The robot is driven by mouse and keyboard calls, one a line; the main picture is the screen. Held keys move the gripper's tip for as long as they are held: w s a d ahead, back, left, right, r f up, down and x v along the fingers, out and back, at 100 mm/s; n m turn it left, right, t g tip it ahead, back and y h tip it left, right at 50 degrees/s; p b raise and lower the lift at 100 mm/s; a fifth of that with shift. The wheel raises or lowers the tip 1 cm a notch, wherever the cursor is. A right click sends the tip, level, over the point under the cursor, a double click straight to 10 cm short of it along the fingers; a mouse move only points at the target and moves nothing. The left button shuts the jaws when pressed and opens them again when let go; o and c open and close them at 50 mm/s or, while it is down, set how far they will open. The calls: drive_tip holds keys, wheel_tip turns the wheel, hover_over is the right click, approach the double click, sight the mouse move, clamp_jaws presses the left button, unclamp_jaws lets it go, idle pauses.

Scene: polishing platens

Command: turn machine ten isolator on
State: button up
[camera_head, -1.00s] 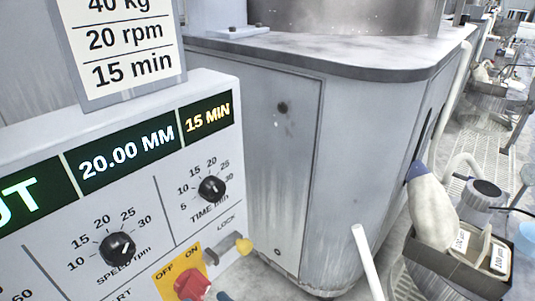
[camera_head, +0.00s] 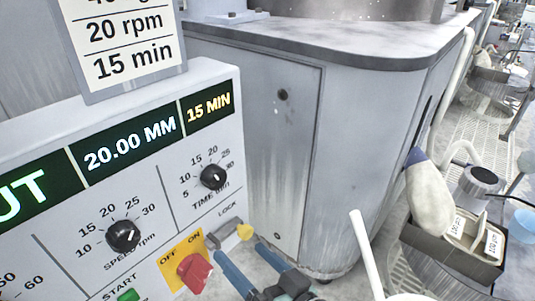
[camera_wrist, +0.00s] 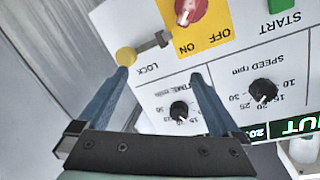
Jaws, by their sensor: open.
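The red isolator knob (camera_head: 195,272) sits on a yellow plate (camera_head: 170,265) marked OFF and ON, at the panel's lower right. The knob also shows at the top edge of the wrist view (camera_wrist: 190,12). I cannot clearly tell which mark it points to. A grey lock bar with a yellow end (camera_head: 245,231) is beside the plate, under the word LOCK. My gripper (camera_head: 240,246) is open and empty, with blue fingers. In the wrist view (camera_wrist: 158,75) one fingertip overlaps the yellow end; contact is unclear. No machine number is visible.
The panel has a speed dial (camera_head: 123,236), a time dial (camera_head: 213,177), a green start button (camera_head: 128,296) and a lit display (camera_head: 130,147). A grey machine cabinet (camera_head: 270,150) stands behind. A dark box (camera_head: 450,255) with bottles is at right.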

drive_tip(key=w+d+r+t+h, duration=0.1)
drive_tip(key=r+t+h, duration=0.1)
drive_tip(key=r, duration=0.7)
drive_tip(key=w+d+r+t+h, duration=0.1)
drive_tip(key=w+r+t+h, duration=0.1)
drive_tip(key=r, duration=0.6)
drive_tip(key=w+d+r+t+h, duration=0.1)
drive_tip(key=r+t, duration=0.3)
drive_tip(key=r, duration=0.5)
drive_tip(key=shift+w+r+h, duration=0.35)
drive_tip(key=shift+w+h, duration=0.25)
drive_tip(key=shift+w, duration=0.05)
drive_tip(key=s+d+r+m+t+h, duration=0.15)
drive_tip(key=s+r+t, duration=0.3)
drive_tip(key=r, duration=0.45)
drive_tip(key=s+r+m+t+h, duration=0.1)
drive_tip(key=s+r+t+h, duration=0.2)
drive_tip(key=s+r, duration=0.5)
wheel_tip(320, 180, up, 40)
drive_tip(key=w+p, duration=0.1)
drive_tip(key=p, duration=3.7)
drive_tip(key=shift+d+r, duration=0.15)
drive_tip(key=shift+d, duration=0.1)
drive_tip(key=shift+w+h, duration=0.1)
drive_tip(key=shift+h, duration=0.15)
drive_tip(key=shift+c, duration=0.3)
